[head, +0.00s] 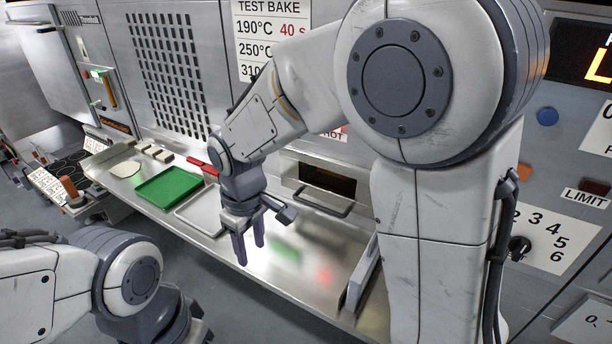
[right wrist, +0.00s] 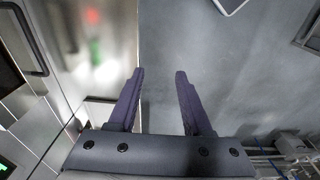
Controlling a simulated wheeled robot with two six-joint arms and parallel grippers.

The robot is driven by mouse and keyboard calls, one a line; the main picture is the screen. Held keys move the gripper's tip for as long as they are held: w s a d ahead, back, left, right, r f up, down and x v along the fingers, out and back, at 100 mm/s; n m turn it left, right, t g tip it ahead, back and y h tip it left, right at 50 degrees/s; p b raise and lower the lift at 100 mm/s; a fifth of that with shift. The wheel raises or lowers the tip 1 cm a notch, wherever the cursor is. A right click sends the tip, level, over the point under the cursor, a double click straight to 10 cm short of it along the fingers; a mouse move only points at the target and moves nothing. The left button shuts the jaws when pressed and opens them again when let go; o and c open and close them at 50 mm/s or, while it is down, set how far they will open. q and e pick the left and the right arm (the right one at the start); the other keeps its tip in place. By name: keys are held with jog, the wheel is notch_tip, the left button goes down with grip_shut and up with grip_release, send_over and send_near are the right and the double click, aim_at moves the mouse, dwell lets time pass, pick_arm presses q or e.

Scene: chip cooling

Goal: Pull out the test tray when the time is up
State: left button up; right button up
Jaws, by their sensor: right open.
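A small oven slot (head: 328,180) with a dark opening is set in the metal wall. A grey bar handle (head: 323,206) stands out at its lower front; the handle also shows in the right wrist view (right wrist: 41,52). I cannot tell whether it belongs to the test tray, and the inside is too dark to make out a tray. My right gripper (head: 251,255) points down, open and empty, left of the handle and apart from it. In the right wrist view its fingers (right wrist: 160,74) are spread over the shelf edge and floor. My left gripper is out of view; only its arm shows.
On the steel shelf (head: 300,252) lie a green tray (head: 168,187) and a flat silver tray (head: 190,217). A test bake sign (head: 272,30) lists temperatures and "40 s". A display (head: 590,55) at the upper right is mostly cut off. My right arm hides much of the wall.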

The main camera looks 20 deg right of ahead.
jog(key=w+d+p, duration=0.3)
jog(key=w+d, duration=0.4)
jog(key=w, duration=0.4)
jog(key=h+p, duration=0.2)
jog(key=p, duration=0.2)
send_near(321, 207)
jog(key=f+p, duration=0.1)
jog(key=f, duration=0.1)
jog(key=f+p, duration=0.1)
jog(key=f, duration=0.2)
jog(key=w+d+f+p, duration=0.1)
jog(key=f, duration=0.2)
jog(key=shift+d, duration=0.1)
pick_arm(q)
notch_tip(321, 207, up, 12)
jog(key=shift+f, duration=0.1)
pick_arm(e)
grip_shut()
